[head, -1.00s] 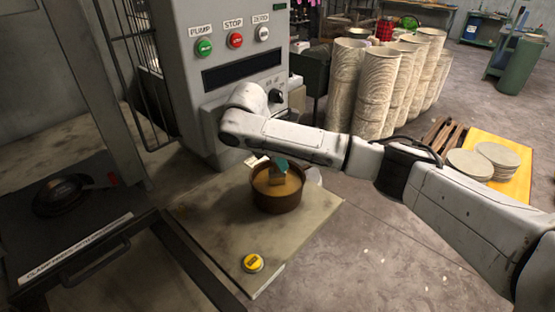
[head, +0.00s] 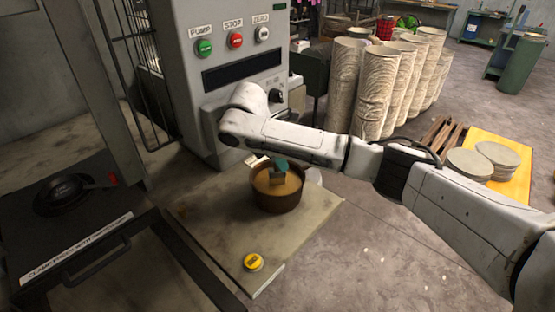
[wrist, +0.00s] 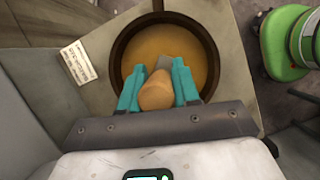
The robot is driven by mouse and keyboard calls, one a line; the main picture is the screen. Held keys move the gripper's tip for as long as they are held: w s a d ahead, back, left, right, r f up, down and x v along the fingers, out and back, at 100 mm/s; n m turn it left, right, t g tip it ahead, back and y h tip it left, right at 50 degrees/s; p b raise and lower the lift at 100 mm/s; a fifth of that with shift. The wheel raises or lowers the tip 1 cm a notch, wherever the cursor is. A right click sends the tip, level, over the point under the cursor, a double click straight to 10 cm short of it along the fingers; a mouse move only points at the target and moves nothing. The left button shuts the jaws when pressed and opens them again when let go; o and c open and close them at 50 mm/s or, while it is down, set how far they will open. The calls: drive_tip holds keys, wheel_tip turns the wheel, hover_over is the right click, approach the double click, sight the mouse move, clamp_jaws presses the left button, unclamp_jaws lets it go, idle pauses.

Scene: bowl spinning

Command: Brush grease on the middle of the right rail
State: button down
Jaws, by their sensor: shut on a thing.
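A brown round pot (head: 281,203) of orange-tan grease (head: 290,184) stands on the pale worktop. It fills the upper middle of the wrist view (wrist: 118,68). My gripper (wrist: 158,78) points down over the pot, its teal fingers shut on the brush's rounded wooden handle (wrist: 157,95). The grey brush head (wrist: 164,62) is at the grease; I cannot tell how deep it sits. In the head view the teal fingertips (head: 282,164) and brush (head: 277,179) show over the pot. I cannot make out the right rail with certainty.
A grey machine cabinet (head: 190,105) with pump, stop and zero buttons rises behind the pot. A yellow button (head: 253,262) sits at the worktop's front. A dark labelled bed (head: 75,250) with a black handle lies left. Stacked cylinders (head: 375,85) and discs stand right.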

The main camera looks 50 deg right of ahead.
drive_tip(key=shift+r+p, duration=2.75)
drive_tip(key=shift+r, duration=0.7)
